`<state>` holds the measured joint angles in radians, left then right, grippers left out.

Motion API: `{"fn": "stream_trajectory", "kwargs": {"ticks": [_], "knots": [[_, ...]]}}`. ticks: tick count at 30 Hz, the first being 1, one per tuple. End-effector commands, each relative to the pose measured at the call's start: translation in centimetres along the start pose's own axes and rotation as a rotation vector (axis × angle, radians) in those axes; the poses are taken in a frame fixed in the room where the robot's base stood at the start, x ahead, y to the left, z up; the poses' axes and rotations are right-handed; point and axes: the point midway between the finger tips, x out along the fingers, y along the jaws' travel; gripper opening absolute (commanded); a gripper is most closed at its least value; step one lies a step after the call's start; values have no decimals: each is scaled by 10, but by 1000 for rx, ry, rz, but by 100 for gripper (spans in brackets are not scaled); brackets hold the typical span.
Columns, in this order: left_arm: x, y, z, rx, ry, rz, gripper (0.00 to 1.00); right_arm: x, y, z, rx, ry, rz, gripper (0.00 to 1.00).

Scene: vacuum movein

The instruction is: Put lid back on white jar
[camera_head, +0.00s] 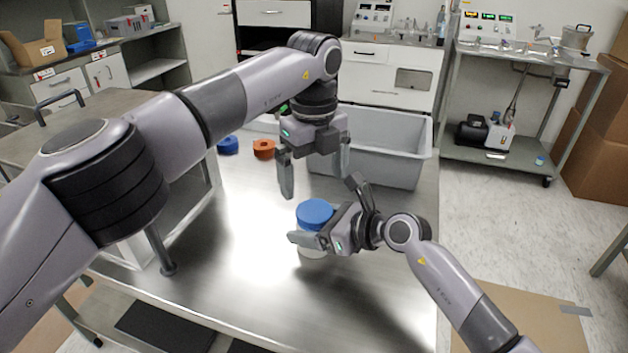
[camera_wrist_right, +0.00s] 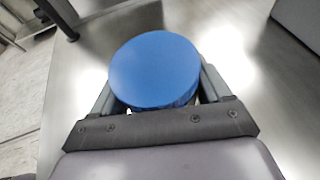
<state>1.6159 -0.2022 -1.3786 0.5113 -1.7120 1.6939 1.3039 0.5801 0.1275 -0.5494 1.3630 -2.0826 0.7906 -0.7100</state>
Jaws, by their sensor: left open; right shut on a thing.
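The white jar (camera_head: 312,253) stands on the metal table, mostly hidden by my right gripper. The blue lid (camera_head: 314,212) sits on top of it and looks level; whether it is fully seated I cannot tell. My right gripper (camera_head: 322,214) is shut on the white jar from the right, just below the lid. The right wrist view shows the round lid (camera_wrist_right: 154,70) between the fingers, with a little white under its rim. My left gripper (camera_head: 315,184) is open and empty, pointing down above and just behind the lid, apart from it.
A grey bin (camera_head: 405,152) stands behind the grippers. A blue round object (camera_head: 228,145) and an orange one (camera_head: 263,149) lie at the table's back left. The metal table (camera_head: 390,290) is bare in front and to the right.

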Motion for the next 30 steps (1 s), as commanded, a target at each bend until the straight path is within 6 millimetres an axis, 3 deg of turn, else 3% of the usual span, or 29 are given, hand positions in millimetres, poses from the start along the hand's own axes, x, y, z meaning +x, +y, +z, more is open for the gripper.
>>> {"fn": "stream_trajectory", "kwargs": {"ticks": [4,9,22,23,24,30], "knots": [[-31,-1,0,0,-4,-3,100,0,0,0,0,-1,-1,0],[-48,-1,0,0,-1,-2,100,0,0,0,0,-1,-1,0],[-56,0,0,1,0,-1,100,0,0,0,0,-1,0,0],[-56,0,0,1,0,-1,100,0,0,0,0,-1,0,84],[-56,0,0,1,0,-1,100,0,0,0,0,-1,0,97],[-56,0,0,1,0,-1,100,0,0,0,0,0,0,100]]}}
